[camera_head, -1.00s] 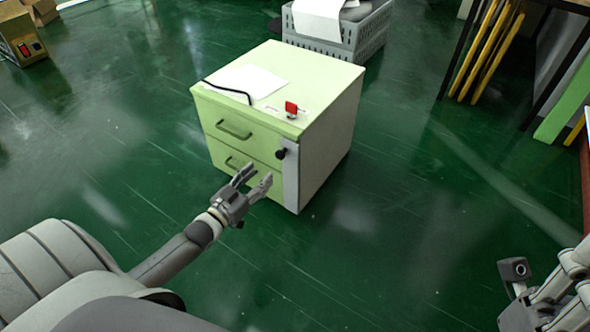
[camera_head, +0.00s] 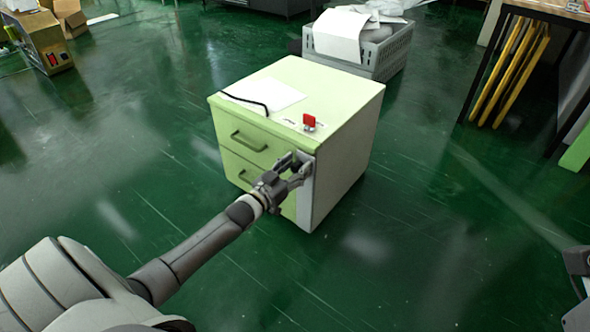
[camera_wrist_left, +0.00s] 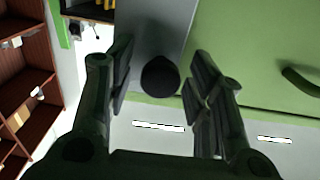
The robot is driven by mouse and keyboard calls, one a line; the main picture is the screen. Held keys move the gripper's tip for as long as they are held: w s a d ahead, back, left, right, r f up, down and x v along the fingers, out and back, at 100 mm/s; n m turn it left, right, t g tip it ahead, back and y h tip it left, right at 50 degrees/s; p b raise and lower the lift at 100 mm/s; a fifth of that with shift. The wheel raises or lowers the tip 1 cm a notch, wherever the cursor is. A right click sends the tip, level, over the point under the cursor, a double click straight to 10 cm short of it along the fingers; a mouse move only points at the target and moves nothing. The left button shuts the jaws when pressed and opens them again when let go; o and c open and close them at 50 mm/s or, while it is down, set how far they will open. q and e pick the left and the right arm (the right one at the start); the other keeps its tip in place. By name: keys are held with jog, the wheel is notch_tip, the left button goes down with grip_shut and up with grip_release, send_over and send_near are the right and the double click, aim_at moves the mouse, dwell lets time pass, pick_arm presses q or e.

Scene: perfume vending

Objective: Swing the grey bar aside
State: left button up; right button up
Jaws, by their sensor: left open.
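The grey bar (camera_head: 305,203) stands upright along the right edge of the front of a pale green drawer cabinet (camera_head: 250,140). In the left wrist view the bar (camera_wrist_left: 150,25) carries a round black knob (camera_wrist_left: 160,77). My left gripper (camera_head: 297,165) is at the upper part of the bar. Its fingers are open, one on each side of the knob, with a gap showing on both sides. In the head view the fingers hide most of the knob. Part of my right arm (camera_head: 578,262) shows at the right edge; its fingers cannot be made out.
The cabinet has two drawer handles, the upper one (camera_head: 249,142). A grey crate (camera_head: 375,52) stands behind. The green floor around the cabinet is mostly clear.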

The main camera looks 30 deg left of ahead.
pick_arm(q)
grip_shut()
dwell(0.4)
